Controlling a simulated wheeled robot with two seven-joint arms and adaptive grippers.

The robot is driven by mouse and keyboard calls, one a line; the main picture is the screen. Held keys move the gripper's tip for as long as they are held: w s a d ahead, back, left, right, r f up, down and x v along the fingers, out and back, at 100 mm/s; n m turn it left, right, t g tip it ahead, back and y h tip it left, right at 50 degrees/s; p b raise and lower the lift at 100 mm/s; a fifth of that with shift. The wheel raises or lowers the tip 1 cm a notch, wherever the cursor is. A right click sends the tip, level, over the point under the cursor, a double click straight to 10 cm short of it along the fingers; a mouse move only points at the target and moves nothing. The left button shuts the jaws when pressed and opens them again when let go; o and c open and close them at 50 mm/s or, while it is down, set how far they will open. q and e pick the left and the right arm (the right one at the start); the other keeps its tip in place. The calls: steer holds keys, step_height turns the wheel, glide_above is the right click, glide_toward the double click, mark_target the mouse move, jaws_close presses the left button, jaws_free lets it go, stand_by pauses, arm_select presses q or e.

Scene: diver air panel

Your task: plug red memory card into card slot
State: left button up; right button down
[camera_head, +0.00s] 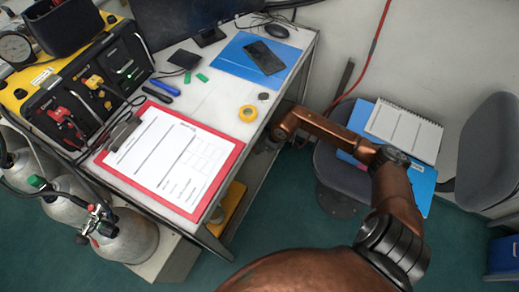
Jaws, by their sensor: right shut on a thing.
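My right gripper (268,143) is just off the right edge of the desk, at the end of my brown arm. It is small, dark and partly hidden in shadow by the arm. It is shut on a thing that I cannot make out. No red memory card shows clearly anywhere. A small black box with a cable (184,59) lies on the desk below the monitor; it may be the card reader, but no slot can be made out. Two small green cards, one left (187,77) and one right (202,77), lie in front of it. My left gripper is not in view.
A red clipboard (238,160) covers the near desk. Yellow tape (248,113), blue-handled pliers (160,94), a blue folder (230,65) with a phone (264,56), and the yellow-black air panel (85,85) surround the white clear middle. A chair (490,150) stands right.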

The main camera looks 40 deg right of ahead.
steer(key=shift+w+a, duration=0.2)
steer(key=shift+w, duration=0.35)
steer(key=shift+w+a, duration=0.2)
steer(key=shift+w, duration=0.3)
stand_by(2.2)
steer(key=c, duration=2)
jaws_free()
steer(key=v, duration=1.2)
